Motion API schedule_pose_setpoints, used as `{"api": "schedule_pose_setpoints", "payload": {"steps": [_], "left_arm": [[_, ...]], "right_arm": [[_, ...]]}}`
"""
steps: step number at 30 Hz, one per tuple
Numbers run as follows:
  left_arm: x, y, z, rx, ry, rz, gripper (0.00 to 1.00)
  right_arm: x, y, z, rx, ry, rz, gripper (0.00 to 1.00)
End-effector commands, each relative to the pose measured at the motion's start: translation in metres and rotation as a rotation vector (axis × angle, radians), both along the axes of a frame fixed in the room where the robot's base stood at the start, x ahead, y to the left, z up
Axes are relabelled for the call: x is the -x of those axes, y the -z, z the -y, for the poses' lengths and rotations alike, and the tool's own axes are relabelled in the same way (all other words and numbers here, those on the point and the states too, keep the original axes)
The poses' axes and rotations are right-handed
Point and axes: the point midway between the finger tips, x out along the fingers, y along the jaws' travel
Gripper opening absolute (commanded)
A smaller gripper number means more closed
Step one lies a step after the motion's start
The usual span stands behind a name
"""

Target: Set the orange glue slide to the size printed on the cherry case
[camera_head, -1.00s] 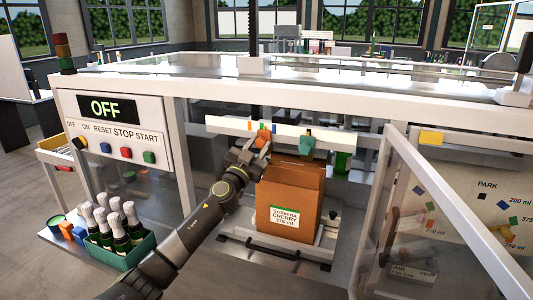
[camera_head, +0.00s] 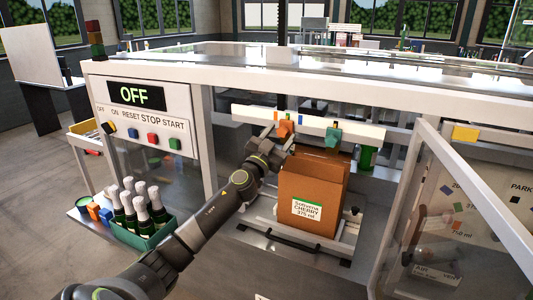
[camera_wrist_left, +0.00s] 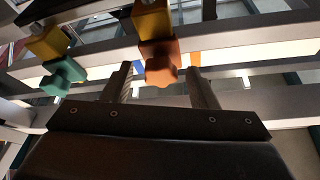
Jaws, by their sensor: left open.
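The orange glue slide (camera_head: 285,128) sits on the white rail (camera_head: 252,117) toward its left part. A teal slide (camera_head: 333,136) sits on the same rail to its right. My left gripper (camera_head: 281,141) is open just in front of the orange slide. In the left wrist view the orange slide (camera_wrist_left: 160,62) shows between and beyond the two fingertips (camera_wrist_left: 160,82); I cannot tell if they touch it. The teal slide (camera_wrist_left: 62,74) is off to the left there. The cherry case (camera_head: 312,195) stands below the rail with a label reading CHERRY 375 ml. My right gripper is not in view.
The control panel (camera_head: 140,118) reads OFF. A green crate of bottles (camera_head: 147,236) stands at lower left. The open clear door (camera_head: 425,190) is at right, before a panel marked PARK and 750 ml. Blue and orange marks lie on the rail beside the slide.

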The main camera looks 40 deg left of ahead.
Motion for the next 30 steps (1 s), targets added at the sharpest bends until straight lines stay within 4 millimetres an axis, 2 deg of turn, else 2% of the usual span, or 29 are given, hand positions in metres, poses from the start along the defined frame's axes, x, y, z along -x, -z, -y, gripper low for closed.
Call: {"api": "schedule_pose_setpoints", "payload": {"steps": [10,24,30], "left_arm": [[0.050,0.025,0.005,-0.004,0.001,-0.003,0.53],[0.131,0.058,0.014,-0.005,0.001,-0.005,0.53],[0.151,0.062,0.016,-0.002,-0.001,-0.004,0.53]], "right_arm": [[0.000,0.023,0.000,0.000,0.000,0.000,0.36],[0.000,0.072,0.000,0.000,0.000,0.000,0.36],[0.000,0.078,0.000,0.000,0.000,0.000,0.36]]}}
